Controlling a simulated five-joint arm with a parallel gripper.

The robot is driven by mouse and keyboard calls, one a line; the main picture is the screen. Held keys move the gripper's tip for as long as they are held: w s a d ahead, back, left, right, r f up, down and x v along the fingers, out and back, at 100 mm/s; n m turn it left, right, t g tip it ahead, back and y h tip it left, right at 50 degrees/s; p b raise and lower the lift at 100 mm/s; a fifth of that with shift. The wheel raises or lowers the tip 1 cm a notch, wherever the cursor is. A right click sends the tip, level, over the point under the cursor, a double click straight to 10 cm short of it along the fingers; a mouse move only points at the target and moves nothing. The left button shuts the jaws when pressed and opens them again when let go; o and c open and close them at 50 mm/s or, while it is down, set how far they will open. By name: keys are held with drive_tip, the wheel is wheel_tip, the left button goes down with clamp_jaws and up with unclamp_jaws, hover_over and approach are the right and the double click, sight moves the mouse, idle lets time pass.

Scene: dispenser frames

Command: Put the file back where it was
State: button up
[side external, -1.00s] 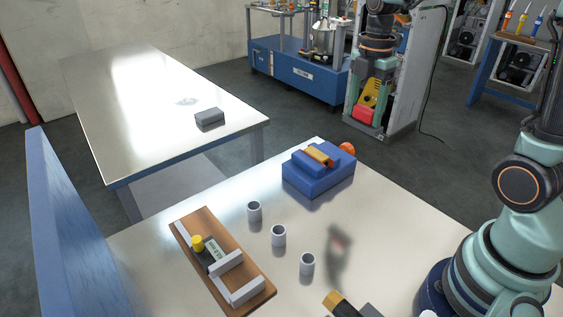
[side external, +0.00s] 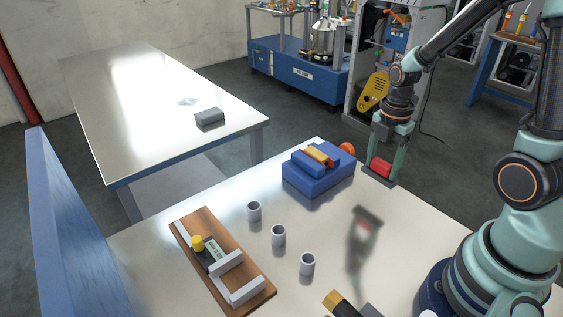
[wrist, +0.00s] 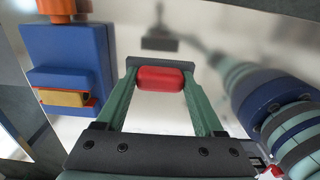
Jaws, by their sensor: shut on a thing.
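My gripper (side external: 380,174) is shut on a short red piece (side external: 380,166) and holds it above the far right edge of the table. In the wrist view the red piece (wrist: 160,78) lies crosswise between my two green fingers, with a dark grey bar just beyond it. I cannot tell whether this red piece is the file. A yellow and black handle-like tool (side external: 340,302) lies at the front, cut off by the picture edge.
Three small grey cups (side external: 278,235) stand in a row mid-table. A wooden board (side external: 186,223) at the left bears grey blocks and a yellow-capped black item. A second table (side external: 150,95) with a grey block stands behind. The table is bare between the cups and my gripper.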

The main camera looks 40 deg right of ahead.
sight(382, 161)
drive_tip(key=shift+f, duration=3.3)
drive_tip(key=shift+f, duration=0.1)
drive_tip(key=o, duration=1.3)
wheel_tip(382, 161, up, 12)
drive_tip(key=shift+r, duration=0.1)
drive_tip(key=shift+s+a+r+m+t, duration=0.25)
drive_tip(key=shift+a+r+m+t, duration=0.7)
drive_tip(key=shift+a+r+m, duration=1.5)
drive_tip(key=shift+s+a+r+m+t, duration=0.25)
drive_tip(key=shift+a+r+m+t, duration=0.9)
drive_tip(key=shift+m, duration=2.4)
drive_tip(key=shift+s+a+r+m+t, duration=0.25)
drive_tip(key=shift+a+r+m+t, duration=0.45)
drive_tip(key=shift+a+r+m, duration=1.75)
